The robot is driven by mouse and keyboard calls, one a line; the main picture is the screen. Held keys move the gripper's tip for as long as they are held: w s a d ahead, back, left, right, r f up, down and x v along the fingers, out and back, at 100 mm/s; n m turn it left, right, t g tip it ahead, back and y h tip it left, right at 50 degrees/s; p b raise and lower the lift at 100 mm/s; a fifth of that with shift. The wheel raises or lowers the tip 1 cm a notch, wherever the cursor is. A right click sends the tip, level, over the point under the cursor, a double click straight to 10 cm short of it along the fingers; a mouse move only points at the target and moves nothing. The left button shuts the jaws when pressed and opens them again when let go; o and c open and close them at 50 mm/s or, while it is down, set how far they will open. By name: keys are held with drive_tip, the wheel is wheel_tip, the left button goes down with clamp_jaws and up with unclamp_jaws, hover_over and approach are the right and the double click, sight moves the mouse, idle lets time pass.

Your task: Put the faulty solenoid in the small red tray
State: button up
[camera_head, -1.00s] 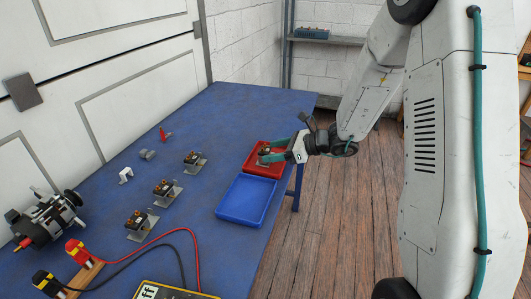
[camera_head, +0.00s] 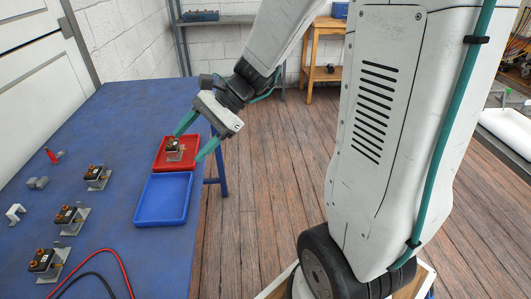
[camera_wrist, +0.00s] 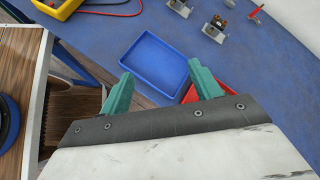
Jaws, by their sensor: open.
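A solenoid (camera_head: 174,147), dark with copper-coloured terminals on a grey bracket, sits in the small red tray (camera_head: 160,166) at the table's right edge in the head view. My gripper (camera_head: 197,146) is open, with its green fingers spread above and beside the red tray, apart from the solenoid. In the wrist view the open gripper (camera_wrist: 162,90) shows both green fingers with nothing between them. A corner of the red tray (camera_wrist: 191,95) shows behind the right finger; the solenoid in it is hidden there.
A blue tray (camera_head: 163,218) lies directly in front of the red one. Several similar solenoids, one of them here (camera_head: 95,176), stand on the blue table (camera_head: 120,115) to the left. A red clip (camera_head: 52,156) and test leads (camera_head: 118,262) also lie there.

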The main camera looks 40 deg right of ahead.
drive_tip(key=s+d+r+n+h, duration=0.2)
drive_tip(key=s+n+h, duration=0.3)
drive_tip(key=s, duration=0.5)
drive_tip(key=s+d+r+n+g+h, duration=0.1)
drive_tip(key=s+n+h, duration=0.4)
drive_tip(key=s+n, duration=0.5)
wheel_tip(320, 180, up, 2)
drive_tip(key=shift+s+d+r, duration=0.15)
drive_tip(key=shift+d+r, duration=0.1)
drive_tip(key=shift+d, duration=0.35)
